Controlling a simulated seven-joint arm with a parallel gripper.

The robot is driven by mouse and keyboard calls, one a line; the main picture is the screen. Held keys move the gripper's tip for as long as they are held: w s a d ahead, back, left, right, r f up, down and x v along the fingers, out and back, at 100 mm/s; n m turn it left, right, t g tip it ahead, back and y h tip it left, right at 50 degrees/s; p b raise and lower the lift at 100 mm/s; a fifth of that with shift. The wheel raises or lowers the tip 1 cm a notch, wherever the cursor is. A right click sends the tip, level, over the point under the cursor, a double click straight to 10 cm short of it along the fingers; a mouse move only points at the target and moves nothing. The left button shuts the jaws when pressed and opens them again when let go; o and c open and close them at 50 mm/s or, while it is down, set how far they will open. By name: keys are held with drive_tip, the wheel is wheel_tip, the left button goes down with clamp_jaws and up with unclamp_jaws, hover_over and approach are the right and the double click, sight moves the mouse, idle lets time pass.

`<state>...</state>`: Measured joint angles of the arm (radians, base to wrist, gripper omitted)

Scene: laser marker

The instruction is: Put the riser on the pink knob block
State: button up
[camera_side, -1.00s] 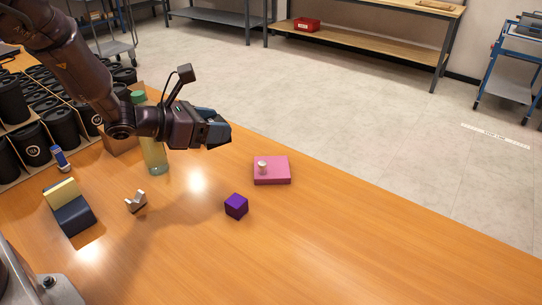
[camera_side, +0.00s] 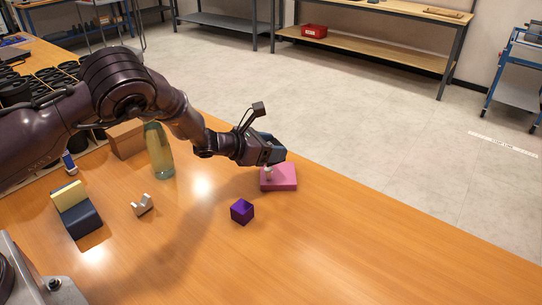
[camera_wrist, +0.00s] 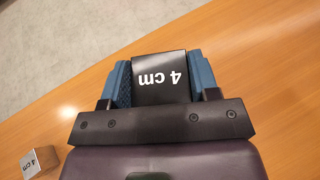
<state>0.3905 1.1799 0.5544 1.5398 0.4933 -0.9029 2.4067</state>
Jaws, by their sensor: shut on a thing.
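The riser (camera_wrist: 162,76) is a black block marked "4 cm" in white, clamped between the blue fingers of my gripper (camera_wrist: 162,82) in the wrist view. In the side view my gripper (camera_side: 276,153) is close above the back left part of the pink knob block (camera_side: 285,182). The block is a flat pink slab with a small pale knob (camera_side: 268,174) near its left side. The fingers mostly hide the riser in the side view, and I cannot tell whether it touches the knob. The pink block does not show in the wrist view.
A purple cube (camera_side: 242,211) lies in front of the pink block. A silver notched piece (camera_side: 142,205), a navy and yellow holder (camera_side: 76,210), a green bottle (camera_side: 160,155) and a brown box (camera_side: 126,138) stand to the left. The right of the table is clear.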

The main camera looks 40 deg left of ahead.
drive_tip(key=shift+f, duration=1.3)
drive_tip(key=o, duration=1.1)
drive_tip(key=shift+s+f, duration=0.1)
drive_tip(key=shift+f, duration=0.1)
drive_tip(key=shift+r, duration=0.15)
drive_tip(key=shift+s+r, duration=0.1)
drive_tip(key=shift+s, duration=0.05)
drive_tip(key=v, duration=1.1)
drive_tip(key=shift+s+a+r, duration=0.15)
drive_tip(key=shift+s+a, duration=0.05)
